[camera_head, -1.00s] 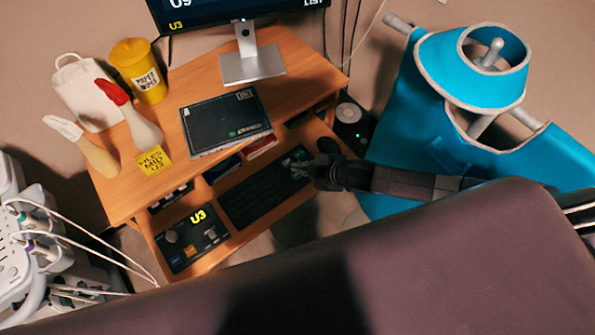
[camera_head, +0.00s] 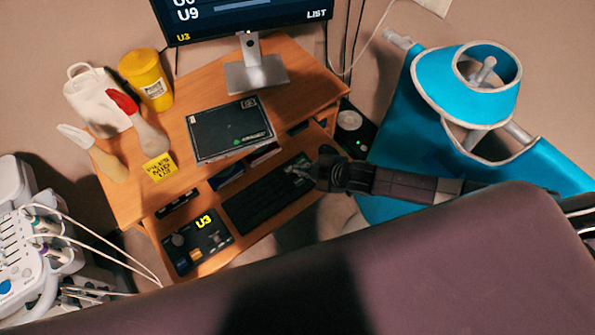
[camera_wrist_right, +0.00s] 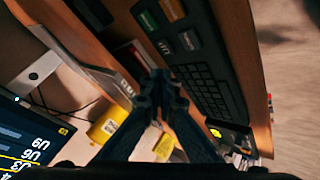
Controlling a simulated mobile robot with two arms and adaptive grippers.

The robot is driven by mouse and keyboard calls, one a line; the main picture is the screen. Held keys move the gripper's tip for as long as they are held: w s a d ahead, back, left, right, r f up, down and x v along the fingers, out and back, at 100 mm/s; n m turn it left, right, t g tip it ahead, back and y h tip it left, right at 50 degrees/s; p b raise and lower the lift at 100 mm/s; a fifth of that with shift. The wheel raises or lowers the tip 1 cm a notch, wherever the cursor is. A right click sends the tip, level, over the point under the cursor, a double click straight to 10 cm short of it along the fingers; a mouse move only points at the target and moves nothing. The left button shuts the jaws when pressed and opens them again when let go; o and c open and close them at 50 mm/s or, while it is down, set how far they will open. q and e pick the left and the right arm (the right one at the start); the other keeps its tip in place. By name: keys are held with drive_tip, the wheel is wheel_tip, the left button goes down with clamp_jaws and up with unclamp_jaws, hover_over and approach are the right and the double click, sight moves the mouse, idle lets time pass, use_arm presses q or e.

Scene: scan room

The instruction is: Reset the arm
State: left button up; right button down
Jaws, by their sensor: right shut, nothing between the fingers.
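My right gripper (camera_head: 318,172) reaches in from the right in the head view, over the right end of the black keyboard (camera_head: 262,203) on the desk's lower shelf. In the right wrist view its dark fingers (camera_wrist_right: 160,85) are together with nothing between them. The keyboard also shows in the right wrist view (camera_wrist_right: 190,55), beyond the fingers. Whether the fingertips touch the keyboard or shelf cannot be told. My left gripper is in neither view.
The wooden desk (camera_head: 305,87) holds a monitor (camera_head: 250,12), a dark flat case (camera_head: 230,128), a yellow canister (camera_head: 147,80) and a yellow note (camera_head: 160,167). A blue apron (camera_head: 395,135) hangs at right. A padded purple surface (camera_head: 440,265) fills the front. White equipment (camera_head: 22,245) with cables stands left.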

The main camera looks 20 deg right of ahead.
drive_tip(key=s+a+r+m+h, duration=0.1)
drive_tip(key=s+a+r+m, duration=0.5)
drive_tip(key=s+a+r, duration=0.15)
drive_tip(key=s+d+r+m+g+h, duration=0.2)
drive_tip(key=s+d+m, duration=0.2)
drive_tip(key=s+d, duration=0.35)
drive_tip(key=s+d+r+m+g+h, duration=0.2)
drive_tip(key=s+d+r+m, duration=0.15)
drive_tip(key=s+d, duration=0.35)
drive_tip(key=s+a+f+g+b, duration=0.1)
drive_tip(key=s+f+b, duration=0.1)
drive_tip(key=f, duration=1.4)
drive_tip(key=s+a+f+g+b, duration=0.1)
drive_tip(key=f+b, duration=0.1)
drive_tip(key=f, duration=1.3)
drive_tip(key=s+d+f+b, duration=0.2)
drive_tip(key=s+d+f, duration=0.1)
drive_tip(key=s+f, duration=1.4)
drive_tip(key=shift+d+f+g+b, duration=0.15)
drive_tip(key=shift+f+g+b, duration=0.25)
drive_tip(key=shift+f, duration=0.7)
